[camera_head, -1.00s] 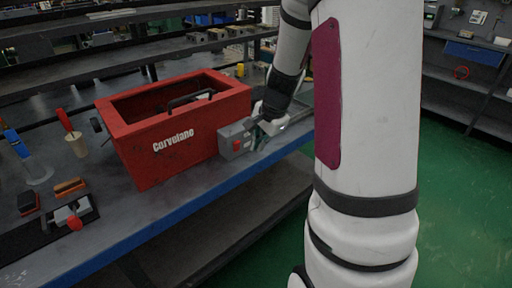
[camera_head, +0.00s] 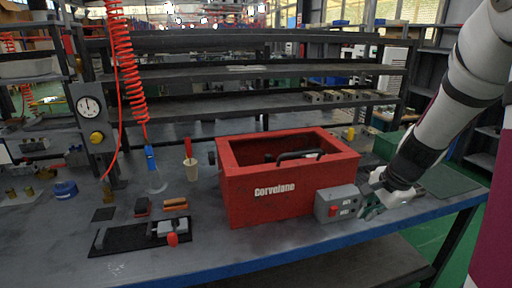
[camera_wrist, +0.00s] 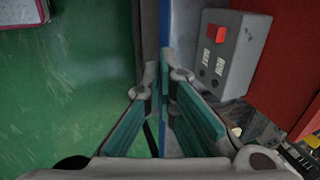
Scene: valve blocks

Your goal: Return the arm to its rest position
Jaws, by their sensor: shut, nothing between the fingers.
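My gripper (camera_head: 370,204) is at the right end of the bench, just right of the grey switch box (camera_head: 336,204). In the wrist view my gripper (camera_wrist: 164,80) has its teal-padded fingers closed with nothing held. The fingers are over the bench's blue front edge, and the switch box (camera_wrist: 226,55) with its red button is to their right. My arm (camera_head: 450,115) reaches down from the upper right. I cannot tell from these views whether the gripper touches the box or the bench.
A valve block (camera_head: 172,228) on a black mat, a cup (camera_head: 191,171) and a gauge stand (camera_head: 90,108) are to the left. Green floor (camera_wrist: 65,90) is open in front of the bench.

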